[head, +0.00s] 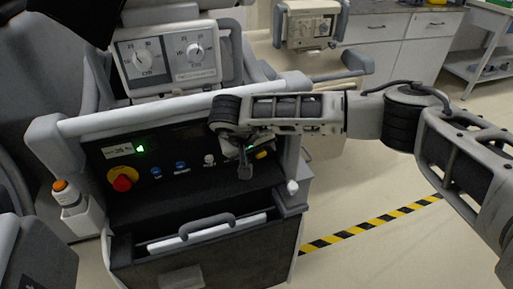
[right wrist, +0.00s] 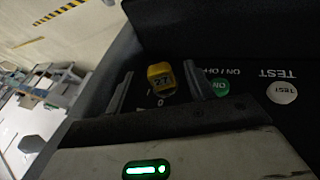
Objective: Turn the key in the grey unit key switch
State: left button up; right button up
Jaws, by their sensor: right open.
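The grey unit has a black front panel (head: 130,205). The key, with a yellow head marked 27, sits in its switch at the panel's right side (head: 262,154); the key also shows in the right wrist view (right wrist: 161,76). Marks including a 0 are printed below it there. My right gripper (head: 250,165) is at the panel, partly covering the key switch in the head view. In the right wrist view my right gripper (right wrist: 157,90) is open, one finger on each side of the key, with gaps visible. My left gripper is not in view.
Beside the key are a green ON/OFF button (right wrist: 220,87) and a white TEST button (right wrist: 282,92). A red knob on yellow (head: 122,179) and blue buttons (head: 181,167) lie further left. A white rail (head: 150,113) runs above the panel; a handled drawer (head: 205,235) is below.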

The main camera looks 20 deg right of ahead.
jog(key=c, duration=1.1)
jog(key=shift+a+f+h+b, duration=0.15)
jog(key=shift+a+h+b, duration=0.1)
jog(key=shift+h+b, duration=0.65)
jog(key=shift+h, duration=0.4)
jog(key=shift+a+f+n+t+h+b, duration=0.1)
jog(key=shift+f+n+t+h+b, duration=0.2)
jog(key=shift+h+b, duration=0.5)
jog(key=shift+r, duration=0.15)
jog(key=shift+r+h, duration=0.1)
jog(key=shift+h, duration=0.4)
